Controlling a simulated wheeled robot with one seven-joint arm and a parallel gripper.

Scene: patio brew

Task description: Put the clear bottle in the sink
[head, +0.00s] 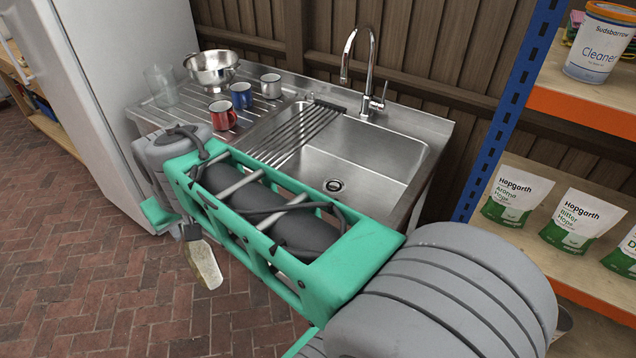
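The steel sink (392,160) is at the centre of the head view, behind my arm. Its basin is empty on the right, with a dark drain showing; a roll-up rack (290,135) covers part of its left side. A clear bottle (207,266), pale and slightly yellowish, hangs tilted below my gripper (190,230), in front of the counter and over the brick floor. My gripper appears shut on the bottle's upper end. The fingers are small and partly hidden by my arm, so the exact grip is not clear.
On the drainboard stand a red mug (222,115), a blue mug (241,95), a grey mug (271,86), a steel colander (212,72) and a clear glass vessel (161,86). The tap (372,65) rises behind the basin. A blue-framed shelf (508,110) with hop bags stands right; a white fridge (95,85) left.

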